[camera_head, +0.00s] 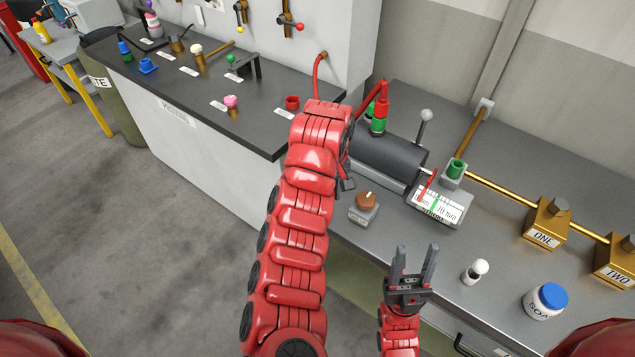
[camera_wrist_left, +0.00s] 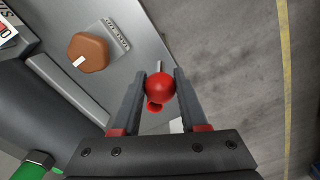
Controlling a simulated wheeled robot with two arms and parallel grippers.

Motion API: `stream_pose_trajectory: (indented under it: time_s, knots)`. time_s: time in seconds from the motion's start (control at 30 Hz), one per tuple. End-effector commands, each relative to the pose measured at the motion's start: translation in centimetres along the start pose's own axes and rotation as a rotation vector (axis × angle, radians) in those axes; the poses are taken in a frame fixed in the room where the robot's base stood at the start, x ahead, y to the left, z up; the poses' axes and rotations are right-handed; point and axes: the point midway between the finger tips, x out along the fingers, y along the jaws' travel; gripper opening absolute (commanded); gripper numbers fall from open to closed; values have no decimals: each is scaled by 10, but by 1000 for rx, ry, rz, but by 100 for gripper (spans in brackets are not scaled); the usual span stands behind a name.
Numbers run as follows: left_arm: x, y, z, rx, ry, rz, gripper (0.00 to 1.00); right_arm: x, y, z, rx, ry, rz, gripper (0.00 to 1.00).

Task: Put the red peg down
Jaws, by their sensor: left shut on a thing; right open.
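The red peg (camera_wrist_left: 160,87) shows in the left wrist view as a round red head, with a smaller red part just below it. My left gripper (camera_wrist_left: 160,92) is shut on it, one finger on each side. In the head view my left arm covers most of this gripper, and I cannot make out the peg there. My right gripper (camera_head: 413,258) is open and empty, in front of the metal bench's near edge.
A red cup-like piece (camera_head: 292,102) sits on the dark counter. A white-topped peg (camera_head: 480,268) and a blue-lidded jar (camera_head: 546,301) stand at right.

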Motion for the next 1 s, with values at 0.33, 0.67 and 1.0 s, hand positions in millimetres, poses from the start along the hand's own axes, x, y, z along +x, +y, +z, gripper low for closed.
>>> stream_pose_trajectory:
  time_s: [0.33,0.67,1.0]
  knots:
    - [-1,8,-42,-5,3,6,0,-5,0,1,0,1,0,50]
    - [9,16,-78,-7,-6,8,0,-15,-1,3,0,1,0,50]
    - [8,20,-87,-6,-9,9,0,-26,-1,4,0,1,0,50]
